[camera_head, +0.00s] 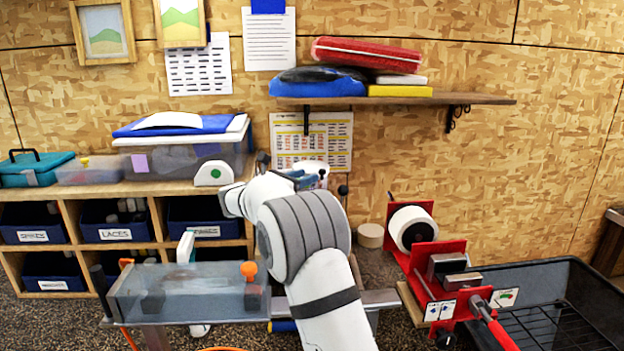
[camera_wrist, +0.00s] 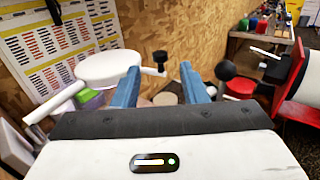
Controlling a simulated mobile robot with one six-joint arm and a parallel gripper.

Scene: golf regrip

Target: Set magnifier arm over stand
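My gripper (camera_wrist: 158,72) is open in the wrist view, its two blue fingers apart. In the head view its blue fingers (camera_head: 297,177) show just past my white arm. The magnifier arm appears to be the white rod (camera_wrist: 54,103) with a round white head (camera_wrist: 108,67), left of the fingers in the wrist view. The head partly shows behind my gripper in the head view (camera_head: 314,167). A small black knob on a stem (camera_wrist: 160,58) stands beyond the gap between the fingers; nothing is visibly held. I cannot tell which thing is the stand; my arm hides much of the bench.
A red fixture (camera_head: 432,262) with a white roll (camera_head: 411,226) stands right of my arm, beside a black mesh crate (camera_head: 548,318). A clear tray (camera_head: 188,288) with an orange knob is at left. A wall shelf (camera_head: 475,98) holds cases above. Cubbies (camera_head: 158,237) stand at far left.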

